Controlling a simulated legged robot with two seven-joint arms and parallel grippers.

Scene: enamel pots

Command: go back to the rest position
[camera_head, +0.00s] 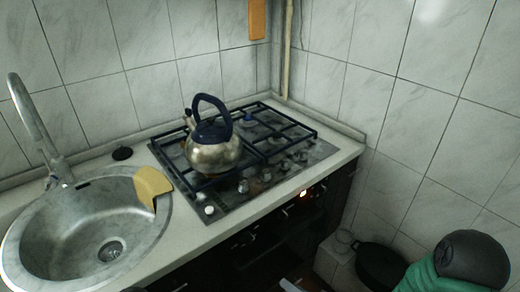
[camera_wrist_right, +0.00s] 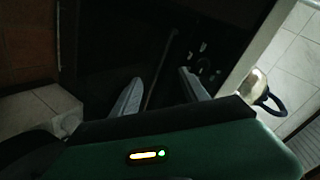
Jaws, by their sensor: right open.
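My right gripper (camera_wrist_right: 160,88) shows in the right wrist view with its two grey fingers apart and nothing between them. It points at the dark front of the stove unit. In the head view part of my right arm, green and black, fills the lower right corner. My left gripper is in neither view. A steel kettle (camera_head: 213,155) with a dark blue handle stands upright on the stove grate. The kettle also shows at the right of the wrist view (camera_wrist_right: 257,86), apart from the fingers.
The gas stove (camera_head: 290,165) is set in a pale counter (camera_head: 230,230). A steel sink (camera_head: 60,240) with a tap (camera_head: 38,125) lies left, a yellow cloth or sponge (camera_head: 152,184) on its rim. A dark pot (camera_head: 380,265) sits low beside my right arm. Tiled walls close the back and right.

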